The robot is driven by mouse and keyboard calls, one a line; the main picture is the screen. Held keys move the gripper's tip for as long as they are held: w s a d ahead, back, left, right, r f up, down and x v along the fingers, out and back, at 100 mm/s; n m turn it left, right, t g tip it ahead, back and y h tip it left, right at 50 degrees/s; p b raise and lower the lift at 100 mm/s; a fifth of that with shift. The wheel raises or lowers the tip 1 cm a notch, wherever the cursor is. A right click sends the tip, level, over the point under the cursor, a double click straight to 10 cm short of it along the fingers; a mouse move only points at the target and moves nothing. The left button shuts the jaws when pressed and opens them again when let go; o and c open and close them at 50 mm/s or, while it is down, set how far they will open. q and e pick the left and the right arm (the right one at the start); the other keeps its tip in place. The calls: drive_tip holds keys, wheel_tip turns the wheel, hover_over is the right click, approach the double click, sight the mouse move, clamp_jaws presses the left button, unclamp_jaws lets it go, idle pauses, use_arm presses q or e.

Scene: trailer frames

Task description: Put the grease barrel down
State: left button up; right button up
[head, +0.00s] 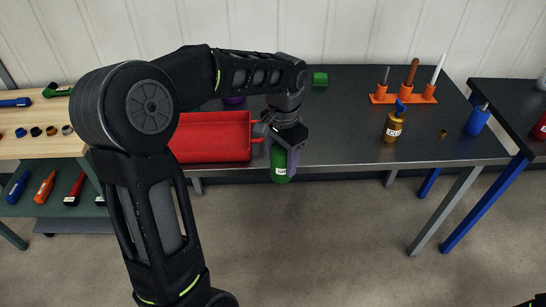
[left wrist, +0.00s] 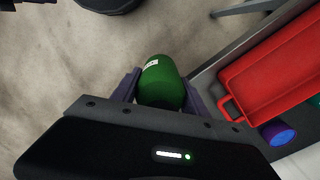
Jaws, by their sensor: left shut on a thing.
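A green barrel with a white label (head: 280,172) is held in my left gripper (head: 284,158) in the head view. It hangs just off the front edge of the dark table (head: 345,140), over the floor. In the left wrist view the green barrel (left wrist: 161,80) sits between the two purple-grey fingers, which are shut on it. Its upper part is hidden by the gripper in the head view. My right gripper does not show clearly; only a dark bit of something is at the bottom right corner.
A red tray (head: 212,158) lies left of the gripper on the table. The table's middle is clear.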

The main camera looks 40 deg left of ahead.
use_arm(q)
drive_tip(key=w+d+f+n, duration=0.1)
drive_tip(key=d+f, duration=0.5)
drive_tip(key=f, duration=0.3)
drive_tip(key=d+f+n, duration=0.2)
drive_tip(key=d+f, duration=0.3)
drive_tip(key=f, duration=0.4)
drive_tip(key=shift+w+d+f, duration=0.3)
drive_tip(key=shift+w+d, duration=0.05)
